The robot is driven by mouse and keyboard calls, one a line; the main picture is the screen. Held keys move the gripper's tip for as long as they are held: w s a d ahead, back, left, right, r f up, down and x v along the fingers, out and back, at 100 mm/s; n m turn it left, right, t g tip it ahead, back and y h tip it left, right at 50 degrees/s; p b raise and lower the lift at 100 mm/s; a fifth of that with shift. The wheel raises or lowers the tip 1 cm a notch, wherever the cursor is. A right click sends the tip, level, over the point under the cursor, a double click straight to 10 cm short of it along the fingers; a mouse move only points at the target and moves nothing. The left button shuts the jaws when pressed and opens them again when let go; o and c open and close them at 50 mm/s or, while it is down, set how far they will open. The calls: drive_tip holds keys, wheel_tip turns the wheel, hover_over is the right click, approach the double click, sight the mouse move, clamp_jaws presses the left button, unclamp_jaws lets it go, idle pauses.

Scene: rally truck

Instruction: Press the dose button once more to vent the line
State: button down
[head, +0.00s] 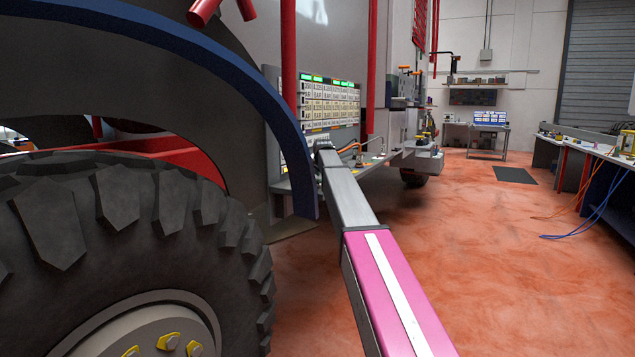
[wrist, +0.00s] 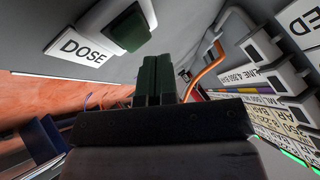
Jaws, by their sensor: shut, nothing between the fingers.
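In the wrist view, the dose button (wrist: 128,28) is a dark green block in a pale housing at the upper middle. A white label reading DOSE (wrist: 82,48) is beside it on the grey panel. My gripper (wrist: 158,62) is shut and empty. Its dark fingertips are just below and to the right of the button in the picture; I cannot tell whether they touch it. In the head view my arm reaches to the truck's side, and the button and fingertips cannot be made out there.
An orange hose (wrist: 204,72) runs close to the right of my fingers. Labelled panel parts (wrist: 262,48) stand farther right. In the head view, a large tyre (head: 130,225) fills the left and a chart board (head: 330,102) is behind my arm. The red floor (head: 480,250) to the right is open.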

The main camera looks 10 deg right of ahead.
sight(319, 180)
drive_tip(key=shift+r, duration=2.45)
idle(1.0)
